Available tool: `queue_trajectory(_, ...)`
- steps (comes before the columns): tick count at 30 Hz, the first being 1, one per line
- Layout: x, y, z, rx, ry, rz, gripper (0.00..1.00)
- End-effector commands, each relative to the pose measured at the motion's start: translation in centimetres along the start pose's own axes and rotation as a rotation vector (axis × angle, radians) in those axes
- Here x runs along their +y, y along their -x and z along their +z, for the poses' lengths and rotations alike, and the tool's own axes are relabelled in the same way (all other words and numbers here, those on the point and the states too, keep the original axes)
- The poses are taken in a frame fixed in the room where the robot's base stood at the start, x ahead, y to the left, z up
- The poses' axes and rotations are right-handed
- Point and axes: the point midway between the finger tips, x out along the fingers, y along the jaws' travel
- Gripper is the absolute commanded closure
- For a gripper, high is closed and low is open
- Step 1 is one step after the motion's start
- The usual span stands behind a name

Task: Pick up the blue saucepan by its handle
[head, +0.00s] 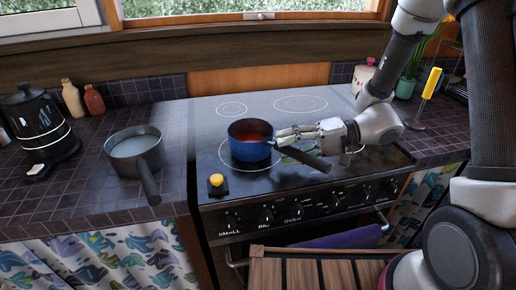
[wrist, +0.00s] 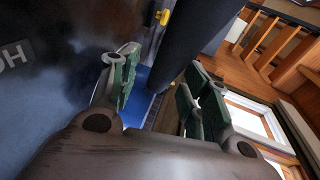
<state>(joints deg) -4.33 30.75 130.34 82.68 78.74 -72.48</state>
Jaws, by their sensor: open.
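The blue saucepan (head: 250,150) sits on the front left ring of the stove, with something red-orange inside. Its dark handle (head: 310,161) points to the lower right, over the stove's front part. My gripper (head: 285,136) is beside the pan's right rim, just above the root of the handle in the picture. In the wrist view my gripper (wrist: 160,85) is open, with green pads apart. The dark handle (wrist: 196,45) and part of the blue pan (wrist: 146,79) show in the gap between the fingers. I cannot tell whether any finger touches them.
A grey saucepan (head: 134,152) stands on the left counter, its handle toward the front. A yellow-topped black block (head: 217,186) is near the stove's front left corner. A black kettle (head: 38,128) and bottles are further left. A plant pot (head: 405,87) stands back right.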

Motion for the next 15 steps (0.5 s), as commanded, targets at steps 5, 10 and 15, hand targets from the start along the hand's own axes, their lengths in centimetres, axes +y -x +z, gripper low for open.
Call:
queue_trajectory(5, -0.03, -1.21, 0.04, -0.001, 0.000, 0.000, 0.53)
queue_trajectory(10, -0.02, -1.18, 0.02, 0.000, 0.000, 0.000, 0.53)
queue_trajectory(15, -0.03, -1.16, 0.02, 0.000, 0.000, 0.001, 0.84)
